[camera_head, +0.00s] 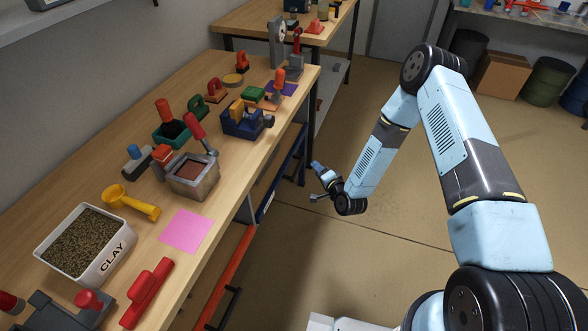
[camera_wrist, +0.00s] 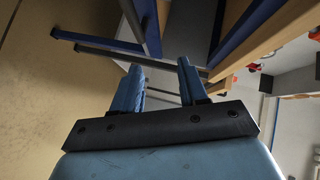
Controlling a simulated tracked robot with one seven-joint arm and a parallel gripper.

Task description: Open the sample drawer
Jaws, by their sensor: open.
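Under the bench, in the head view, are a blue drawer front (camera_head: 281,172) and an orange drawer front (camera_head: 232,271). Each has a dark handle; the blue one's handle (camera_head: 265,206) is toward its near end. No label shows which is the sample drawer. My gripper (camera_head: 317,181) is open and empty, to the right of the blue front and apart from it. In the wrist view, my gripper's two blue fingers (camera_wrist: 160,80) are spread. Blue panels and dark bars lie beyond the fingertips; I cannot tell which bar is a handle.
The wooden bench top (camera_head: 142,237) holds a white clay bin (camera_head: 108,262), a metal box (camera_head: 194,184), a pink sheet (camera_head: 186,232) and several tools. A dark bench leg (camera_head: 304,150) stands close to my gripper.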

